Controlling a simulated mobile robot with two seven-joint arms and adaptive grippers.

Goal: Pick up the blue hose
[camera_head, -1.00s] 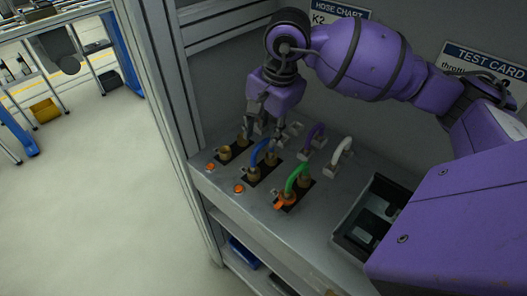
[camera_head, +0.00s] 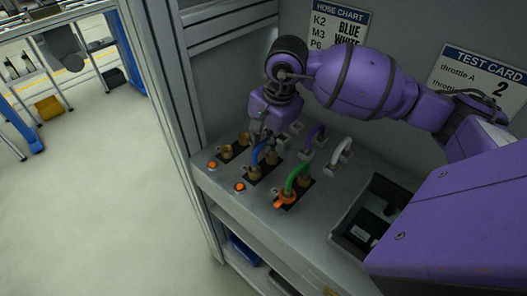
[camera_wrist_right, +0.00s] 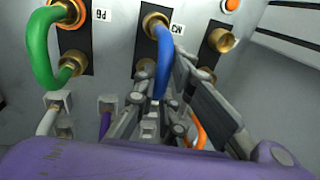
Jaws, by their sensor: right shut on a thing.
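The blue hose (camera_head: 256,155) arches over the brass fittings of the middle black plate on the grey bench. My right gripper (camera_head: 265,139) reaches down onto it from behind. In the right wrist view, the blue hose (camera_wrist_right: 163,58) runs from a brass fitting by the M3 label down between the fingers of my right gripper (camera_wrist_right: 160,105), which is shut on it. The near end still meets its fitting; the other end is partly hidden by the fingers. My left gripper is not in view.
Purple (camera_head: 316,133) and white (camera_head: 342,150) hoses stand behind to the right. The plate at left has bare brass fittings (camera_head: 226,152). A dark tray (camera_head: 340,232) is at right.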

